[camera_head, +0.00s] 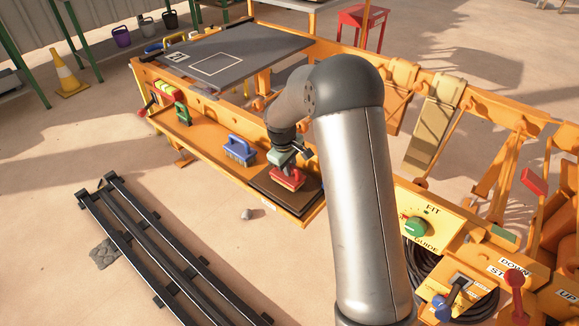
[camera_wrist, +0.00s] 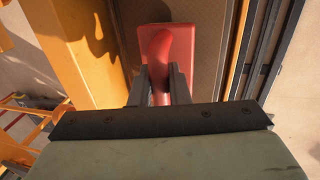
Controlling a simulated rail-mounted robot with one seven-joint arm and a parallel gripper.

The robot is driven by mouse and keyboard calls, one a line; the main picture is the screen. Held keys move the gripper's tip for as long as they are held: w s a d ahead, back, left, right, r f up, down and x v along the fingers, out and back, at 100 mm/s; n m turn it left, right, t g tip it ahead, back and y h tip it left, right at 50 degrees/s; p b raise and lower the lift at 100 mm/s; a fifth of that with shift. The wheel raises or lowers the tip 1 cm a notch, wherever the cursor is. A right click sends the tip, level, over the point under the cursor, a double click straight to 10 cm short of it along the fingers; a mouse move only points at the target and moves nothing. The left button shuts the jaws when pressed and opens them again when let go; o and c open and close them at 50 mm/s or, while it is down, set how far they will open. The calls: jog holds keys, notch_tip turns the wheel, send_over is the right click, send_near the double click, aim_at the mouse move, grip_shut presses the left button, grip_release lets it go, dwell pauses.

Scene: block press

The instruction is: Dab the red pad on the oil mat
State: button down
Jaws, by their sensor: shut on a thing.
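The red pad (camera_head: 287,179) is a red block with a raised handle, at the right end of the orange shelf in the head view. In the wrist view the red pad (camera_wrist: 196,50) shows its rounded handle between the jaws. My gripper (camera_head: 290,161) is shut on that handle; the fingers show in the wrist view (camera_wrist: 159,85). The oil mat (camera_head: 267,190) is a dark brown square under the pad; its brown surface also shows in the wrist view (camera_wrist: 212,12). The pad is over the mat; I cannot tell whether it touches it.
A blue brush (camera_head: 239,150) and a green-handled tool (camera_head: 182,113) stand on the shelf to the left. A grey plate (camera_head: 240,50) lies behind. A control panel with a green knob (camera_head: 415,226) is at right. Rails (camera_head: 160,245) lie on the floor in front.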

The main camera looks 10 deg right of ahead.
jog(key=shift+r+p, duration=1.9)
jog(key=shift+r, duration=1.15)
